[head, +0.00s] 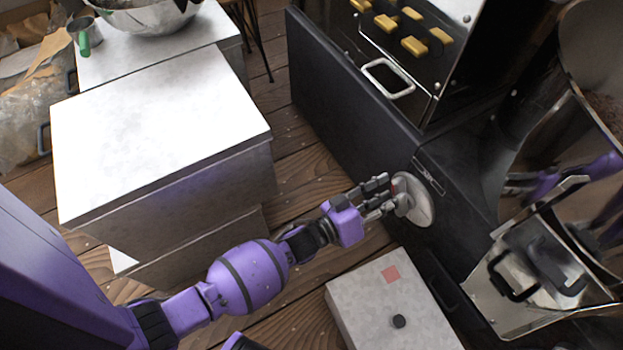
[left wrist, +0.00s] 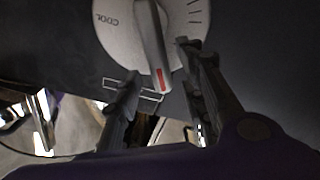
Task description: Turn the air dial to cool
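The air dial (head: 419,203) is a round pale disc on the side of the dark machine. In the left wrist view the dial (left wrist: 115,45) fills the top middle. It carries a raised grey bar handle (left wrist: 150,40) with a red mark at its lower end. The word COOL is printed upside down at its left, with tick marks at upper right. The red mark points down and slightly right, away from COOL. My left gripper (head: 388,199) is at the dial, fingers apart on either side of the handle's lower end. Contact is unclear. My right gripper is not in view.
A pale box (head: 380,310) with a red square and black knob is below the dial. White-topped cabinets (head: 160,130) stand left, with a metal bowl (head: 150,18) behind. A metal handle (head: 388,78) sticks out above the dial. A metal chute (head: 500,290) is at right.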

